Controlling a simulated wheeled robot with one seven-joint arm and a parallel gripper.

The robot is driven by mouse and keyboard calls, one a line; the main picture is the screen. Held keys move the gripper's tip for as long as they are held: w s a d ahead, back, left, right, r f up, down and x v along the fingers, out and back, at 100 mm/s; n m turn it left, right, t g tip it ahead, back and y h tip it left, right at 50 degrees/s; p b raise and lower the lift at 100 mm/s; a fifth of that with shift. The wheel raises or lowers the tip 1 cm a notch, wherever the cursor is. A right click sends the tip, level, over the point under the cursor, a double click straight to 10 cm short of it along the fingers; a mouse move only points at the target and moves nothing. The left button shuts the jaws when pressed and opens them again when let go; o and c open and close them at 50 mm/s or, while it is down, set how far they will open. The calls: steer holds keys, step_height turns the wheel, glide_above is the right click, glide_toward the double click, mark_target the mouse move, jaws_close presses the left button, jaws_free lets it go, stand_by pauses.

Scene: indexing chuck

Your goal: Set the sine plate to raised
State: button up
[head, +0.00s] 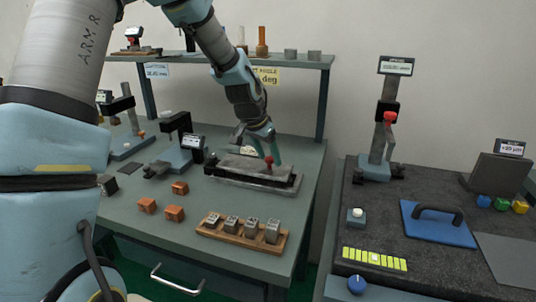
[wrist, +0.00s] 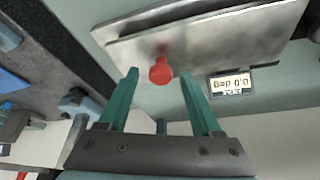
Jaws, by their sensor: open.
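The sine plate (head: 245,170) is a grey metal plate on a dark base on the green bench. It looks flat or nearly so. A small display (wrist: 231,84) beside the plate appears upside down in the wrist view and seems to read 0.0 deg. My gripper (head: 264,150) is open just above the plate. Its teal fingers (wrist: 159,76) stand on either side of the knob in the wrist view, with gaps and no clear contact.
A wooden rack of grey blocks (head: 240,234) and several orange blocks (head: 173,212) lie in front of the plate. A stand with a gauge (head: 181,145) is left of it. A shelf (head: 215,62) runs behind. A black-topped bench (head: 420,180) is to the right.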

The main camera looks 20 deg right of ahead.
jaws_close()
stand_by(0.4)
stand_by(0.9)
